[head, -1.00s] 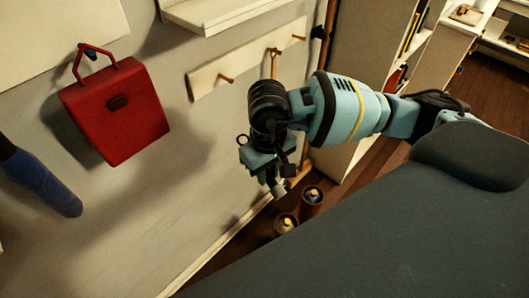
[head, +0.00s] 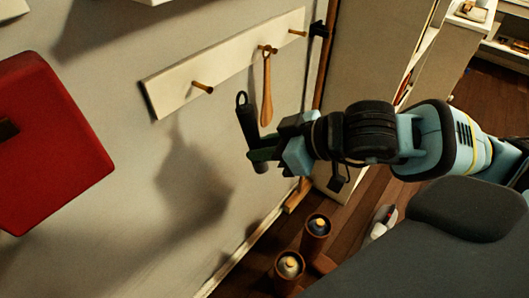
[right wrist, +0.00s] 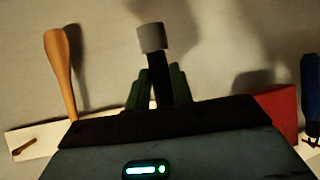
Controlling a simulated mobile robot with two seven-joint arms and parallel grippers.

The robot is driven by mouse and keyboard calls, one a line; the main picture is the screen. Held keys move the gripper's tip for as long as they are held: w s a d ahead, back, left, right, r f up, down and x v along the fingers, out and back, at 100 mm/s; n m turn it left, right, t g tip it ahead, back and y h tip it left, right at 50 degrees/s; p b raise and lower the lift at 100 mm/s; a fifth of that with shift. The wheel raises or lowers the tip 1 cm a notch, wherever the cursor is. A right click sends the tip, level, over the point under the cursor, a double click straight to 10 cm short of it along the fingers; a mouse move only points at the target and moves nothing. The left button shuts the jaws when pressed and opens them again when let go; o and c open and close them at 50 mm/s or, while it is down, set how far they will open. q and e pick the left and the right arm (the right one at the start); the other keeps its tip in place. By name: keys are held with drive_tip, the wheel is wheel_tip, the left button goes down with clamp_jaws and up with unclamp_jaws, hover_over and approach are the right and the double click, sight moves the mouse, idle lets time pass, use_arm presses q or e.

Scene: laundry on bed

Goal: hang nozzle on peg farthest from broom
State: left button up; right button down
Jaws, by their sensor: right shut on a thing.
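The nozzle (head: 245,115) is a dark tube with a ring at its top and a grey end. My right gripper (head: 262,154) is shut on it, holding it roughly upright, slightly tilted, in front of the wall. In the right wrist view the nozzle (right wrist: 152,37) sticks out between the fingers (right wrist: 157,88), grey end up. The white peg rail (head: 170,90) has a bare left peg (head: 203,88), a middle peg and a right peg (head: 297,32). The nozzle's ring is below and right of the left peg, apart from it. The broom's stick (head: 326,68) stands beyond the rail's right end. My left gripper is out of view.
A wooden shoehorn-like thing (head: 267,90) hangs from the middle peg, near the nozzle. A red bag (head: 50,140) is on the left. Two brown containers (head: 316,235) stand on the floor below. The wall around the left peg is clear.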

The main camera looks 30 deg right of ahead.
drive_tip(key=shift+a, duration=0.15)
drive_tip(key=shift+w, duration=0.2)
use_arm(q)
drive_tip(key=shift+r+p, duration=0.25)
drive_tip(key=shift+p, duration=0.1)
use_arm(e)
drive_tip(key=w+a+f, duration=0.1)
drive_tip(key=w+a, duration=0.2)
drive_tip(key=w, duration=0.6)
drive_tip(key=shift+f, duration=0.3)
idle(0.8)
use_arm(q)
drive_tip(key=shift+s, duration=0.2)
use_arm(e)
drive_tip(key=shift+a, duration=0.1)
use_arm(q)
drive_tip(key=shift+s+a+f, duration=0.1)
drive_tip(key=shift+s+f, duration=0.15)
use_arm(e)
drive_tip(key=c, duration=1.1)
unclamp_jaws()
drive_tip(key=shift+s, duration=0.1)
drive_tip(key=shift+c, duration=0.2)
